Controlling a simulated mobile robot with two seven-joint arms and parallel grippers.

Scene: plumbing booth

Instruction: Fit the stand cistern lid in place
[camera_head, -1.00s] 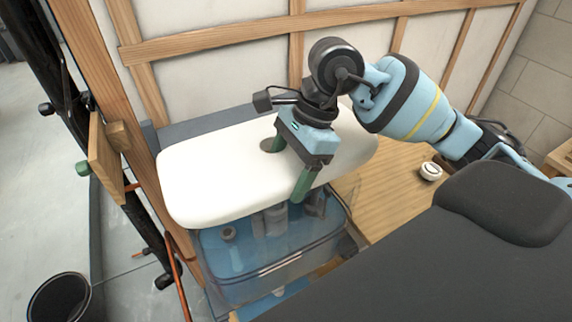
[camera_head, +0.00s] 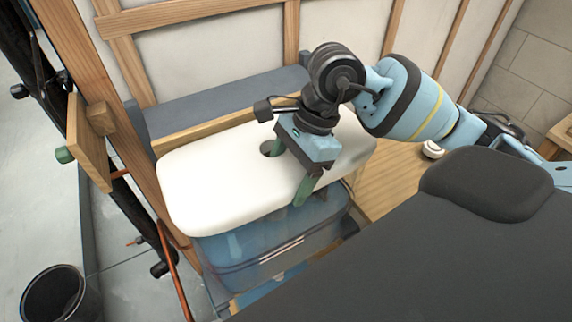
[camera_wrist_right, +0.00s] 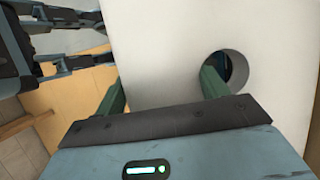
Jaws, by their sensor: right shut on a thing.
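The white cistern lid (camera_head: 205,183) is held roughly level above the clear, bluish cistern (camera_head: 250,262). My right gripper (camera_head: 286,174) is shut on the lid, with one green finger in the round hole and the other outside the front edge. The right wrist view also shows the lid (camera_wrist_right: 180,40) between the fingers (camera_wrist_right: 165,90). The lid hides the cistern's opening and fittings; I cannot tell whether it touches the rim.
A wooden stud wall (camera_head: 210,50) and a grey ledge (camera_head: 222,100) stand behind the lid. A small white round part (camera_head: 432,150) lies on the wooden surface (camera_head: 390,185) to the right. A black bucket (camera_head: 55,295) stands on the floor at lower left.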

